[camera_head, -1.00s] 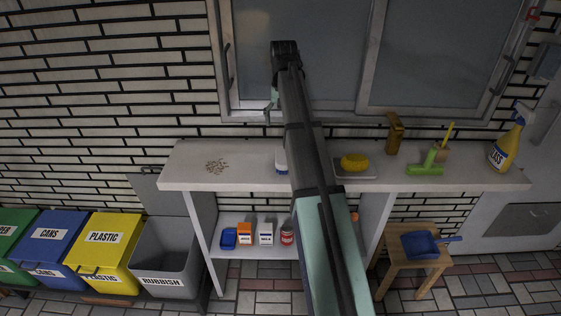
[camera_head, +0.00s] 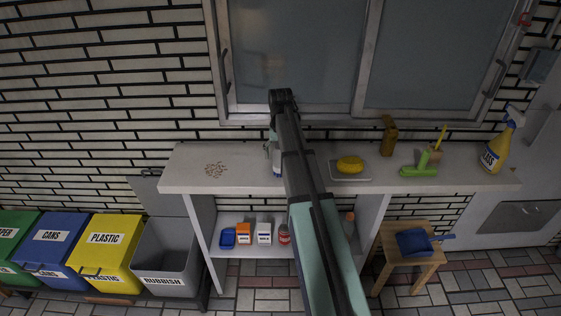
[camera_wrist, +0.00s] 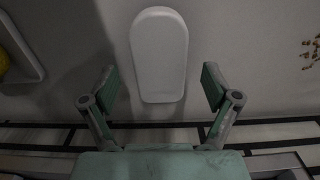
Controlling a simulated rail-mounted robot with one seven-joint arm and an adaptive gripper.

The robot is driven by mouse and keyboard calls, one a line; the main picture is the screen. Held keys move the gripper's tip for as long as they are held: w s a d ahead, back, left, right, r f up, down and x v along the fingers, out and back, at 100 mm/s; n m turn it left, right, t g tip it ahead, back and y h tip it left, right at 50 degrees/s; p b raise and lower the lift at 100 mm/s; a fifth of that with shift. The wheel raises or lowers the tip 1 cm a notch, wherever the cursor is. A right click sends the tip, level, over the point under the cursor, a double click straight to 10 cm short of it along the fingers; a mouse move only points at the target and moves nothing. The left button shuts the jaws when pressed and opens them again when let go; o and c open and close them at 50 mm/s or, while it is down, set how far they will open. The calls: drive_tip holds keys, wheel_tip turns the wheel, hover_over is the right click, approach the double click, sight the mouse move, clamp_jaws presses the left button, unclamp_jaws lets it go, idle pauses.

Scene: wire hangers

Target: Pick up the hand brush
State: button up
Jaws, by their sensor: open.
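The hand brush (camera_head: 277,171) lies on the white countertop, mostly hidden behind my arm in the head view; a white and blue bit of it shows. In the wrist view, its white, rounded, elongated back (camera_wrist: 159,45) is seen from above. My gripper (camera_wrist: 162,88) is open, with one green finger on each side of the brush's lower end in that view. I see gaps between the fingers and the brush. The exact height above it is hard to tell. In the head view the gripper (camera_head: 268,148) is partly behind my arm.
A yellow sponge (camera_head: 349,164) on a tray is right of the brush, crumbs (camera_head: 215,170) are left. The window (camera_head: 300,50) is behind. A blue dustpan (camera_head: 413,242) rests on a stool.

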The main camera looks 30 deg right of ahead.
sight(280, 158)
drive_tip(key=shift+f, duration=1.15)
drive_tip(key=c, duration=1.3)
drive_tip(key=shift+r, duration=0.15)
wheel_tip(280, 158, up, 20)
drive_tip(key=b, duration=0.4)
